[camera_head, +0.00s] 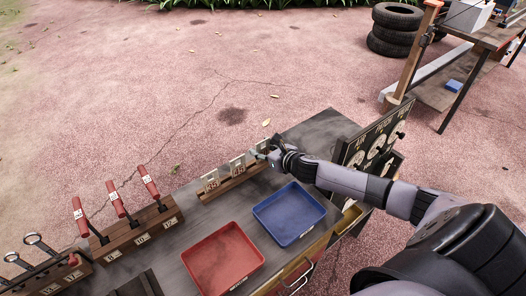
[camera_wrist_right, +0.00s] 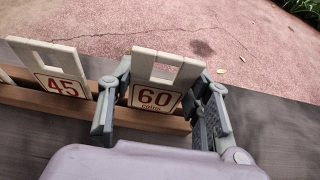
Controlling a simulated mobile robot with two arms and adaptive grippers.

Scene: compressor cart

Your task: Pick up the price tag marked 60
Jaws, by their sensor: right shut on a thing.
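The price tag marked 60 (camera_wrist_right: 155,97) is a white card with red numerals and a cut-out handle at its top. It stands in a slotted wooden holder (camera_wrist_right: 22,98). My right gripper (camera_wrist_right: 160,105) is shut on this tag, with one finger at each side of it. In the head view my right gripper (camera_head: 262,155) is at the right end of the tag holder and hides most of that tag. The price tag marked 45 (camera_wrist_right: 62,86) stands to the left in the same holder. My left gripper is not in view.
A blue tray (camera_head: 290,214) and a red tray (camera_head: 222,260) lie on the cart in front of the holder. Red-handled tools (camera_head: 117,200) stand in a rack at the left. A dark gauge panel (camera_head: 375,140) rises at the cart's right end.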

